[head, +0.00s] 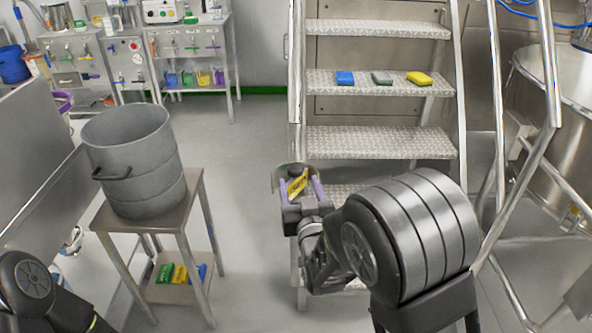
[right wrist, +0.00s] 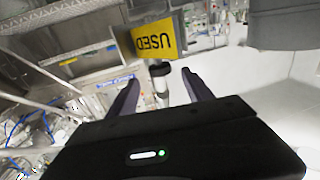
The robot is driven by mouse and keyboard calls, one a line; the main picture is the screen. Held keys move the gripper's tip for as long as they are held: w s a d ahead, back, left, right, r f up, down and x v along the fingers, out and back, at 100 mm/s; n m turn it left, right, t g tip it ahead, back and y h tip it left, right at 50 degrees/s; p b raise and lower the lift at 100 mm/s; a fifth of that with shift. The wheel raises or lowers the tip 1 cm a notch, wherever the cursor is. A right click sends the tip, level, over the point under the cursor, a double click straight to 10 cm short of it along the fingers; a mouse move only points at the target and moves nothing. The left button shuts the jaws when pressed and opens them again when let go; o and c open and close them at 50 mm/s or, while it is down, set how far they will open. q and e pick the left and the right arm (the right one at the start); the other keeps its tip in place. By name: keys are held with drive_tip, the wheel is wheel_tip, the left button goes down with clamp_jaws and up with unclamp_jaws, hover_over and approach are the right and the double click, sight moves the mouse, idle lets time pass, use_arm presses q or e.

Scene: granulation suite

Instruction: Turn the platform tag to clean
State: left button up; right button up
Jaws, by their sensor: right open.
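The platform tag (head: 297,185) is a small yellow plate with dark lettering at the foot of the steps. In the right wrist view the tag (right wrist: 155,38) reads "USED", upside down in the picture. A short grey and dark post (right wrist: 160,80) shows just below it. My right gripper (head: 298,188) is at the tag, its fingers apart on either side. In the right wrist view my right gripper (right wrist: 161,80) is open, with the tag beyond its fingertips. I cannot tell whether either finger touches the post. My left gripper is out of view.
Metal steps (head: 380,142) with blue, grey and yellow blocks rise behind my right gripper. A grey drum (head: 135,160) stands on a small table (head: 195,190) at left. A steel vessel (head: 560,140) is at right. The floor (head: 245,150) between table and steps is clear.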

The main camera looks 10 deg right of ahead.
sight(296, 176)
drive_tip(key=w, duration=0.6)
drive_tip(key=shift+w+d, duration=0.25)
drive_tip(key=shift+w, duration=0.1)
drive_tip(key=shift+c, duration=0.5)
clamp_jaws()
